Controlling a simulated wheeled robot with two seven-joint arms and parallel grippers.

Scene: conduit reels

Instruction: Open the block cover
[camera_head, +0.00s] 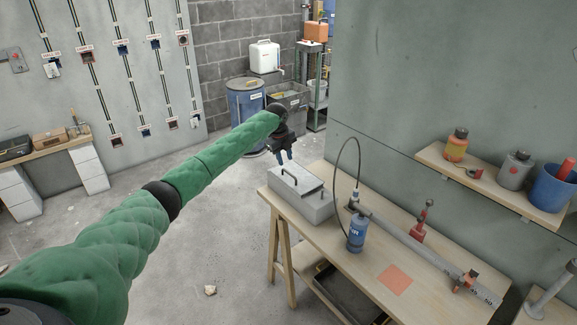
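A pale grey block (306,208) stands at the left end of the wooden workbench. Its flat grey cover (299,184) lies on top, with a dark handle (290,174) at the far side and another dark handle (314,190) at the near right. The cover looks down on the block. I cannot tell if the fingertips touch the handle. My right gripper is out of view.
On the workbench (350,285), a blue bottle (357,232) with a black hose, a long grey pipe (410,240), a red tool (419,228) and an orange square (395,279) lie right of the block. A wall shelf (490,183) holds containers. Floor left of the bench is mostly clear.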

